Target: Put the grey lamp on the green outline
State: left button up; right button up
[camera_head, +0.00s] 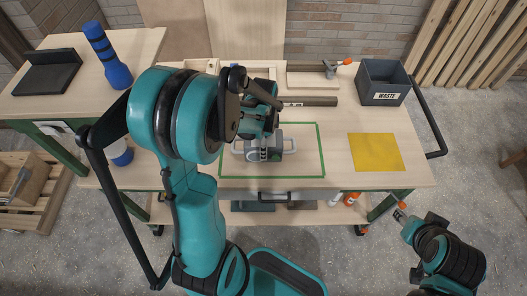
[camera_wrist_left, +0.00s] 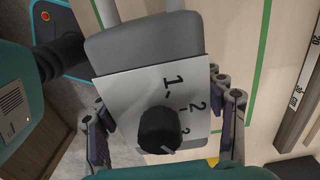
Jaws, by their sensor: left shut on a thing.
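The grey lamp (camera_head: 288,146) is over the area inside the green outline (camera_head: 323,150) on the workbench, left of its middle. In the left wrist view the lamp (camera_wrist_left: 140,48) shows a grey body and a white panel with numbers and a black knob. My left gripper (camera_head: 262,147) is shut on the lamp, with fingers on both sides of it in the left wrist view (camera_wrist_left: 164,125). I cannot tell whether the lamp touches the bench. My right arm is low at the right; its gripper (camera_head: 402,214) is too unclear to read.
A yellow square (camera_head: 376,152) lies right of the outline. A grey waste bin (camera_head: 383,82) stands at the back right. A dark bar (camera_head: 308,101) and a hammer (camera_head: 330,68) lie behind the outline. A blue bottle (camera_head: 107,55) stands on the left table.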

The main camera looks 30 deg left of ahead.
pick_arm(q)
notch_tip(320, 180, down, 4)
jog(key=shift+r+b, duration=0.2)
jog(key=shift+b, duration=0.6)
jog(key=shift+f, duration=0.2)
jog(key=shift+r, duration=0.1)
jog(key=shift+f, duration=0.2)
jog(key=o, duration=1.5)
jog(key=shift+r, duration=0.1)
